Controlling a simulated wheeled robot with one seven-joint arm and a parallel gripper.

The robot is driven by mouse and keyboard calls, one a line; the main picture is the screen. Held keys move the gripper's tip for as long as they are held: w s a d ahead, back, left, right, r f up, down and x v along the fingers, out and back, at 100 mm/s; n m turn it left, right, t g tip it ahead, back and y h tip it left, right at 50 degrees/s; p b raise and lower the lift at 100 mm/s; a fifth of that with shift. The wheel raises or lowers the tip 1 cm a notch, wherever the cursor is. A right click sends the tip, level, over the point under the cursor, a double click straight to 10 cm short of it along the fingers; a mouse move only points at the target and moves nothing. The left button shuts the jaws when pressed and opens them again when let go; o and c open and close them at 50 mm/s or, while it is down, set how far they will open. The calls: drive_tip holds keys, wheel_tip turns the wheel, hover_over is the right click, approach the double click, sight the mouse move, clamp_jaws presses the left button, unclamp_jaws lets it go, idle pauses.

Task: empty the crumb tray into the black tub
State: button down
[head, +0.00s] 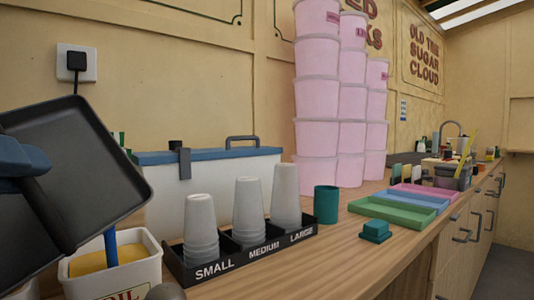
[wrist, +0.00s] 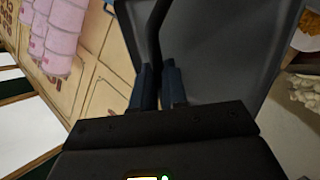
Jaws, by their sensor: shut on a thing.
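The dark grey crumb tray (head: 75,165) hangs steeply tilted at the left of the head view, above the counter. Its visible inner face looks bare; no crumbs show on it. In the wrist view the tray (wrist: 225,45) fills the top middle and right. My gripper (wrist: 159,85) is shut on the tray's dark handle or edge between its blue fingers. The blue fingers also show at the left edge of the head view. I cannot make out the black tub in either view.
A white tub with yellow contents (head: 115,275) stands below the tray. Beside it is a black cup holder (head: 245,262) with grey cup stacks. Pink tubs (head: 318,90) are stacked behind.

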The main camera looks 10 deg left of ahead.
drive_tip(key=s+d+r+n+g+h+p, duration=0.2)
drive_tip(key=s+d+p, duration=0.4)
drive_tip(key=p, duration=0.3)
drive_tip(key=s+d+r+n+g+h+p, duration=0.2)
drive_tip(key=s+d+r+g+h+p, duration=0.2)
drive_tip(key=d+p, duration=0.4)
drive_tip(key=shift+s+r+g+p, duration=0.3)
drive_tip(key=shift+s+g+p, duration=0.6)
drive_tip(key=shift+s, duration=0.05)
